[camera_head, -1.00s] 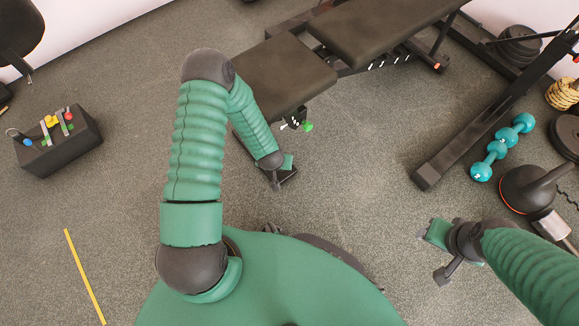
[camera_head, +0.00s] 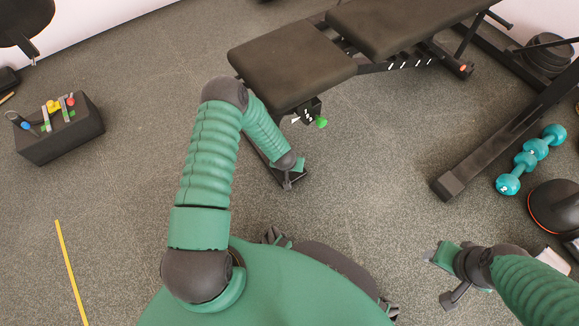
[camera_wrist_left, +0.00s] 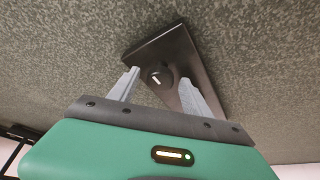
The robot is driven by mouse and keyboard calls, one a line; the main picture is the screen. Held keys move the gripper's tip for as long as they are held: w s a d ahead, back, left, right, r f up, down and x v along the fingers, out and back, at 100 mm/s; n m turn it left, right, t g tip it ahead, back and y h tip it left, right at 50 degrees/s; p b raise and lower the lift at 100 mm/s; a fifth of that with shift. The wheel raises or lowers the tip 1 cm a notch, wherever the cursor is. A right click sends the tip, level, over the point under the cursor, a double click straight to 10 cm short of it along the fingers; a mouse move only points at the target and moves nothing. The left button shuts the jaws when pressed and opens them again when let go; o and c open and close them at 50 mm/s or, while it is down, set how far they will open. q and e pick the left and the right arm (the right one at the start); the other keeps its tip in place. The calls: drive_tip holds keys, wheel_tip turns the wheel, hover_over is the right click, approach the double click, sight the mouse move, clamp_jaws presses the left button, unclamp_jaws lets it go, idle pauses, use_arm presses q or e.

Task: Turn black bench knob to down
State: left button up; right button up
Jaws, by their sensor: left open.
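The black bench knob (camera_wrist_left: 157,76) has a short white pointer mark and sits on a dark plate (camera_wrist_left: 165,45) of the bench. In the left wrist view the mark looks slanted. My left gripper (camera_wrist_left: 159,80) is open, with one grey finger on each side of the knob. Contact with the knob cannot be told. In the head view my left gripper (camera_head: 288,180) is low by the front foot of the black bench (camera_head: 290,65), and the knob is hidden there.
A green knob (camera_head: 321,122) is under the bench seat. A black box (camera_head: 60,140) with coloured parts stands at the left. Teal dumbbells (camera_head: 530,160) and a dark rack leg (camera_head: 450,183) are at the right. A yellow strip (camera_head: 71,270) lies on open floor.

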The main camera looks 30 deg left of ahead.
use_arm(q)
clamp_jaws()
